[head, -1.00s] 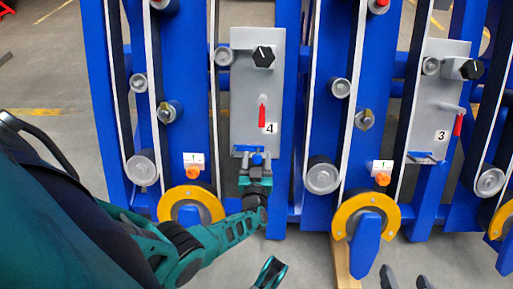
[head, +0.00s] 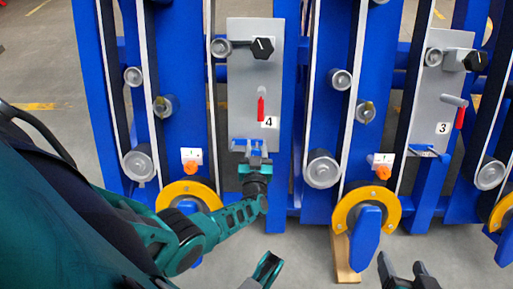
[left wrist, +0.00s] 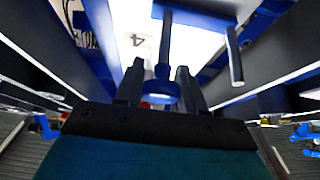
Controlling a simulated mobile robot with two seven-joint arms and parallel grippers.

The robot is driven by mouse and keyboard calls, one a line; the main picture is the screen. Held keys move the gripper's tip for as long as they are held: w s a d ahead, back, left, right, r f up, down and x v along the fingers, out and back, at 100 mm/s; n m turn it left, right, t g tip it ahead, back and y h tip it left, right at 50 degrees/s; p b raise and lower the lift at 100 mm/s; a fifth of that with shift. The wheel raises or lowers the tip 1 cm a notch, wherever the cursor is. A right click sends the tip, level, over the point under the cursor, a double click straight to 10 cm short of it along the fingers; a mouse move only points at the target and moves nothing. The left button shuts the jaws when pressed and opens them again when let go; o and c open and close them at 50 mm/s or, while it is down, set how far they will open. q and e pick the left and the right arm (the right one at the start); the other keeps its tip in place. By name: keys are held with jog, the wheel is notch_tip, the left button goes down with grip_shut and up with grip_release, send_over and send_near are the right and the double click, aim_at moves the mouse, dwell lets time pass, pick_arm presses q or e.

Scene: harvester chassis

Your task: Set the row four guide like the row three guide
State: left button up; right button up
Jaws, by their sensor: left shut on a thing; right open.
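The row four panel (head: 245,95) is a pale plate marked 4, with a black knob (head: 262,48) and a red-tipped lever (head: 261,108) hanging down. At its lower edge is a blue guide part (head: 240,143). My left gripper (head: 257,160) is shut on this part from below. In the left wrist view its fingers (left wrist: 158,76) stand either side of a blue stem with a round end (left wrist: 163,92). The row three panel (head: 437,105) has its own blue guide part (head: 428,151), a black knob (head: 476,61) and a red lever (head: 460,117). My right gripper (head: 402,265) is open and empty.
Blue uprights (head: 285,190) and belts on rollers (head: 322,170) flank the panels. Yellow-rimmed wheels (head: 348,208) and orange knobs (head: 383,172) sit low. A wooden block (head: 345,262) stands on the floor. Grey floor is free in front.

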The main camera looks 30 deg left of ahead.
pick_arm(q)
grip_shut()
jog(key=shift+s+a, duration=0.3)
jog(key=shift+a, duration=0.15)
jog(key=o, duration=0.6)
grip_release()
jog(key=shift+c, duration=0.2)
jog(key=shift+s+d, duration=0.1)
